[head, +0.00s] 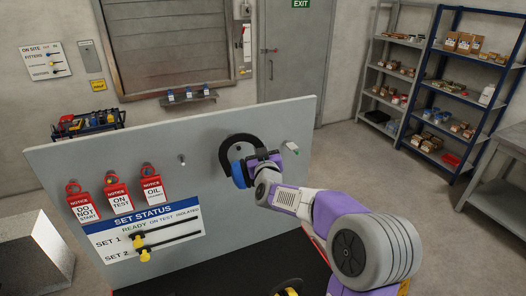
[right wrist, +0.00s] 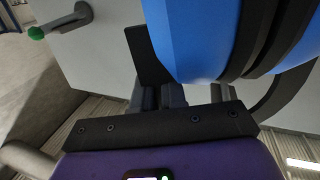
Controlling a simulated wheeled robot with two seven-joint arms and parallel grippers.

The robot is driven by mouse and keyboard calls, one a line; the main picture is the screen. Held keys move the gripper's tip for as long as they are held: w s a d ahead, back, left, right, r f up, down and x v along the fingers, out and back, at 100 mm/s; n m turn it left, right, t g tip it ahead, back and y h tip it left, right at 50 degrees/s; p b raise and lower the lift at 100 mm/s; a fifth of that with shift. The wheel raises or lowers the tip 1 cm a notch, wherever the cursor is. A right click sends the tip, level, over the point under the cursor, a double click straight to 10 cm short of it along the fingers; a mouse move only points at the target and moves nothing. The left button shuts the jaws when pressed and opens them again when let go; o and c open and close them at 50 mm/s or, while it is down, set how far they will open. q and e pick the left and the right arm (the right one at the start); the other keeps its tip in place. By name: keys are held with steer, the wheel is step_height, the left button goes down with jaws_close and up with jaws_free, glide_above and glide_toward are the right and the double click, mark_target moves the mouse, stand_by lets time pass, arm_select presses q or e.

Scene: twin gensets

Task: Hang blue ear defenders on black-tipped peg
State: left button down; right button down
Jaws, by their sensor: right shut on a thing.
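The blue ear defenders (head: 238,173) have a black headband (head: 237,139) arched upward, in front of the upright grey board (head: 215,125). My right gripper (head: 258,163) is shut on them. In the right wrist view the blue cup (right wrist: 195,35) fills the upper middle, just beyond my right gripper's fingers (right wrist: 158,97). A short peg (head: 182,158) stands out of the board to the left of the ear defenders; its tip looks dark but is too small to be sure. I cannot tell whether another peg is hidden behind the ear defenders. My left gripper is not in view.
A green-tipped peg (head: 292,147) is right of the ear defenders and shows in the right wrist view (right wrist: 62,22). Red notice tags (head: 117,198) hang at left above the set status panel (head: 140,232). A black and yellow thing (head: 291,288) lies below the board.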

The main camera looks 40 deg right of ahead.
steer(key=shift+w+d, duration=0.25)
steer(key=shift+w, duration=0.5)
steer(key=shift+w+d+f+b, duration=0.15)
steer(key=shift+w+f+b, duration=0.4)
steer(key=shift+f, duration=0.3)
steer(key=c, duration=1.1)
jaws_free()
steer(key=shift+w+d, duration=0.1)
steer(key=shift+d, duration=0.05)
steer(key=shift+a, duration=0.2)
steer(key=b+v, duration=0.1)
steer(key=v, duration=0.6)
steer(key=shift+s, duration=0.3)
